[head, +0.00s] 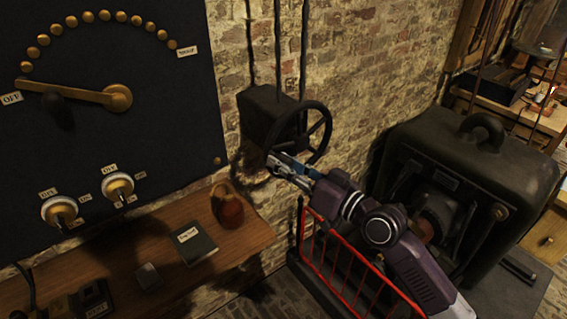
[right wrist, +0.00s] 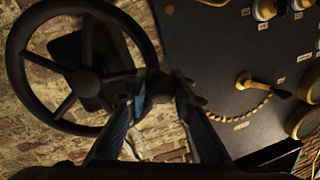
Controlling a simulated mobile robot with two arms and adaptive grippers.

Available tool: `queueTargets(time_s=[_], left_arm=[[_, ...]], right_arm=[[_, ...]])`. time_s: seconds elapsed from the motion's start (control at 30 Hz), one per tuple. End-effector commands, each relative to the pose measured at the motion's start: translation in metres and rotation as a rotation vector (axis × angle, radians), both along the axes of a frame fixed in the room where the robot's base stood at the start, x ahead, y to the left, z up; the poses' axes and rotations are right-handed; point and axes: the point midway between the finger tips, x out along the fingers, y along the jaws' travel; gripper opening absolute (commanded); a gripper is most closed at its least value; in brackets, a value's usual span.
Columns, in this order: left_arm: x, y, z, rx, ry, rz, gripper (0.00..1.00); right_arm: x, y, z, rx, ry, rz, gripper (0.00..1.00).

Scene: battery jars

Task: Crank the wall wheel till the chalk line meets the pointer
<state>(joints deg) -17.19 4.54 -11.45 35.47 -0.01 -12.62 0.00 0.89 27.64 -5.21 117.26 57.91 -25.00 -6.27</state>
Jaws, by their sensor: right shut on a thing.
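The dark wall wheel (head: 329,130) stands out from a black box (head: 262,112) on the brick wall. It also fills the left of the right wrist view (right wrist: 85,84), where its spokes and hub show. My right gripper (head: 277,165) is at the wheel's lower left in the head view. In the right wrist view its two fingers (right wrist: 160,92) are shut around a dark knob-like handle (right wrist: 160,82) at the rim. I cannot make out a chalk line or a pointer in either view. My left gripper is not in view.
A black switch panel (head: 120,140) with a brass lever is left of the wheel. A wooden shelf (head: 245,240) below bears a brown jug (head: 229,210) and a dark book (head: 194,242). A red rail (head: 340,262) and a large dark machine (head: 470,150) stand to the right.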

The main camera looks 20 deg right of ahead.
Motion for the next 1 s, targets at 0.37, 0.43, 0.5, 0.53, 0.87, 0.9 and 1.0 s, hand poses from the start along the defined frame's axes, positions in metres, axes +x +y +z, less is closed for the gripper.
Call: queueTargets(time_s=[0.37, 0.43, 0.5, 0.53, 0.87, 0.9, 1.0], left_arm=[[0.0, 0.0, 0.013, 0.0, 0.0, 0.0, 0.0], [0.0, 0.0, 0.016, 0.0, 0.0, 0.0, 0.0], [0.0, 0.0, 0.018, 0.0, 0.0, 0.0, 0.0], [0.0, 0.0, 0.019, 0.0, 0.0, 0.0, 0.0], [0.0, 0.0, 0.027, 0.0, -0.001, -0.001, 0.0], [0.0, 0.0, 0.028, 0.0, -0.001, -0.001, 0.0], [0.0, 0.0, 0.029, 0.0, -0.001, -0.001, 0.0]], right_arm=[[0.002, -0.006, 0.023, 0.18, 0.062, -0.001, 0.0], [0.003, -0.008, 0.029, 0.232, 0.08, -0.001, 0.0], [0.004, -0.011, 0.035, 0.285, 0.097, -0.002, 0.0], [0.005, -0.012, 0.037, 0.307, 0.105, -0.002, 0.0], [0.01, -0.026, 0.057, 0.514, 0.173, -0.004, 0.0], [0.01, -0.027, 0.058, 0.533, 0.18, -0.004, 0.0], [0.011, -0.03, 0.061, 0.569, 0.193, -0.003, 0.0]])
